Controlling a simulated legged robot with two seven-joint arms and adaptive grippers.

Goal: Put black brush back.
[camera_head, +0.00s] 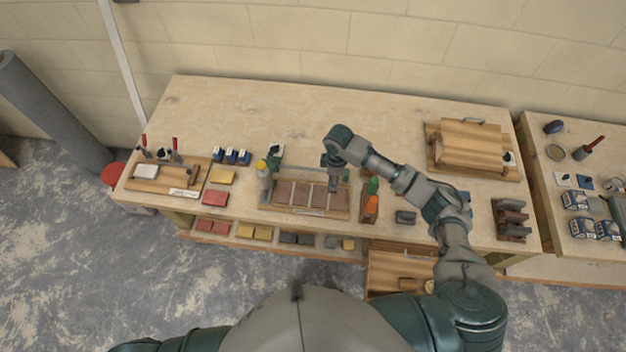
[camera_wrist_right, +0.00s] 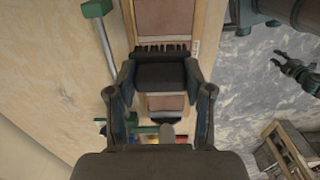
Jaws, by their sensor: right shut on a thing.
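My right gripper (camera_head: 334,185) is over the tray of brown tiles (camera_head: 283,208) at the front middle of the bench. In the right wrist view my right gripper (camera_wrist_right: 161,88) is shut on the black brush (camera_wrist_right: 160,72), one finger on each side. The brush's dark bristles point up in that picture, across the brown tiles. Whether it touches the tiles I cannot tell. In the head view the brush is hardly distinguishable from the gripper. My left gripper (camera_wrist_right: 297,70) shows small at the right of the wrist view, its fingers apart over the floor.
A rack of dark blocks (camera_head: 512,232) stands at the right end. A wooden board (camera_head: 470,147) lies at the back right. The back middle of the bench is clear.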

